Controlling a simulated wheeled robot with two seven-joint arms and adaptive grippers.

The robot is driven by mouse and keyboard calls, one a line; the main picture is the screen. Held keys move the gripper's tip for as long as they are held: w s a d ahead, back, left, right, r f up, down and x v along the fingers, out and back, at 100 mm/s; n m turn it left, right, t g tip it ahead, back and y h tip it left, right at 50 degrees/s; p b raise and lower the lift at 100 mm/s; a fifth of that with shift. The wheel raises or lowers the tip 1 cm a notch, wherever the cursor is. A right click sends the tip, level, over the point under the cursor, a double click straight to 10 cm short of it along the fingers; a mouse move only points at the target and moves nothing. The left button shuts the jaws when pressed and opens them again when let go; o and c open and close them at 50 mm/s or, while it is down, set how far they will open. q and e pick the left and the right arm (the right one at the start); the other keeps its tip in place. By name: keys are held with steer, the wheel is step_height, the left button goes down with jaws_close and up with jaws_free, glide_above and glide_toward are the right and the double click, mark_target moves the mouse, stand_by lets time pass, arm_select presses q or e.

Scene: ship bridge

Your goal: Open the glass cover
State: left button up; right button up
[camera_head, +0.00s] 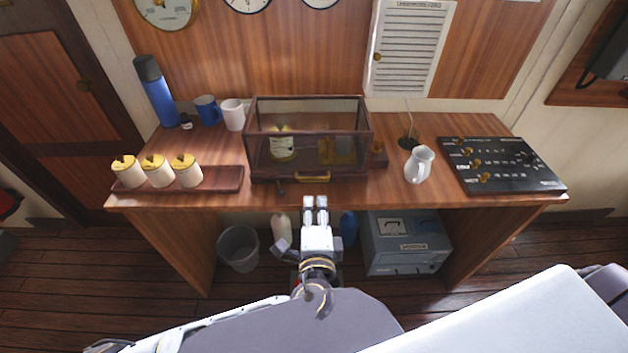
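The glass cover (306,112) is a dark wooden-framed box with clear panes, standing shut at the middle of the desk. A gold handle (312,177) sits at the lower middle of its front. Behind the panes I see a white cylindrical object (282,147) and a brass part (337,151). My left gripper (315,202) is just in front of the desk's front edge, below the handle in the picture and apart from it. Its two fingers point toward the cover and lie close together with nothing visible between them. My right gripper is not in view.
A wooden tray (222,181) with several yellow-lidded jars stands left of the cover. Mugs and a blue flask (156,92) are behind it. A white pitcher (419,164) and black switch panel (500,165) are to the right. A bin (238,249) and grey box (407,245) stand below the desk (381,186).

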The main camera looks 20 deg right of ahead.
arm_select(q)
glide_toward(314, 178)
steer(key=x, duration=0.8)
steer(key=shift+f, duration=0.1)
steer(key=shift+x, duration=1.15)
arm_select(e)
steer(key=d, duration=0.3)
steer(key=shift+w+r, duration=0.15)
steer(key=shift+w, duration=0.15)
